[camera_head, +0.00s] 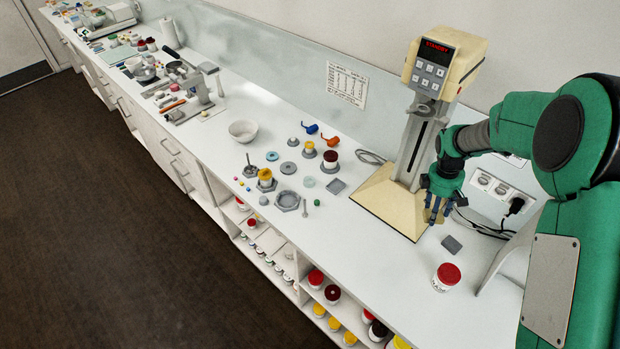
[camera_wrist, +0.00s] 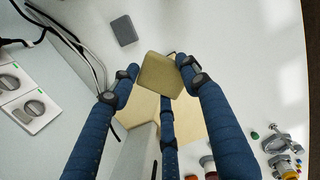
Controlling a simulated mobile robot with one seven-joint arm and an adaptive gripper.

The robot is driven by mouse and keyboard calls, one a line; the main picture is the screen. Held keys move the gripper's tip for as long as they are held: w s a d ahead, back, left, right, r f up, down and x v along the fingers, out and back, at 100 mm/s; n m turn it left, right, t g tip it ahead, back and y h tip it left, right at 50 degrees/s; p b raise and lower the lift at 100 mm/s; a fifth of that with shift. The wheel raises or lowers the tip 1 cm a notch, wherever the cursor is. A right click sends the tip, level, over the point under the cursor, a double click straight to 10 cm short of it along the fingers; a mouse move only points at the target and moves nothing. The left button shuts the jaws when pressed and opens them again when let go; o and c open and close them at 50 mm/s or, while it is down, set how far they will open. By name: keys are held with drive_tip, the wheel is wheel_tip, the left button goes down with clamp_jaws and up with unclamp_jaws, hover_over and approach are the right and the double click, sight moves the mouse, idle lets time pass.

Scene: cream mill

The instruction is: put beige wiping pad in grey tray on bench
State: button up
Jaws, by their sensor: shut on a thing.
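The beige wiping pad (camera_wrist: 162,76) is a small rounded square in the wrist view, gripped between the blue fingers of my gripper (camera_wrist: 158,80). In the head view my gripper (camera_head: 436,212) points down at the right of the bench, in front of the cream mill's base; the pad cannot be made out there. A shallow grey eight-sided tray (camera_head: 287,200) lies on the bench near its front edge, well left of my gripper. It looks empty.
The tall cream mill (camera_head: 432,90) stands close behind my gripper. A dark grey square (camera_head: 452,244) and a red-lidded jar (camera_head: 447,277) are to the right.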

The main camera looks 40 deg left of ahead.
drive_tip(key=s+a+f+n, duration=0.3)
drive_tip(key=s+a, duration=0.1)
drive_tip(key=a, duration=0.5)
drive_tip(key=s+a+f+n, duration=0.3)
drive_tip(key=s+a+n, duration=0.1)
drive_tip(key=a, duration=0.6)
drive_tip(key=s+a+f+n+t+y+p, duration=0.1)
drive_tip(key=s+a+f+n, duration=0.2)
drive_tip(key=s+a, duration=0.3)
drive_tip(key=a+n, duration=0.1)
drive_tip(key=a, duration=0.2)
drive_tip(key=shift+s+a+f, duration=0.15)
drive_tip(key=shift+a+f, duration=0.05)
drive_tip(key=shift+a, duration=0.2)
drive_tip(key=shift+w+a+f+p, duration=0.25)
drive_tip(key=shift+w+a+p, duration=0.15)
drive_tip(key=shift+w+a, duration=1.5)
drive_tip(key=shift+w+a+f+p, duration=0.25)
drive_tip(key=shift+w+a+p, duration=0.15)
drive_tip(key=shift+w+a, duration=1.45)
drive_tip(key=shift+w+a+f+p, duration=0.25)
drive_tip(key=shift+w+a+p, duration=0.15)
drive_tip(key=shift+w+a, duration=1.5)
drive_tip(key=shift+s+a, duration=0.25)
drive_tip(key=shift+s, duration=0.05)
drive_tip(key=shift+f+p, duration=0.5)
drive_tip(key=shift+f, duration=1.2)
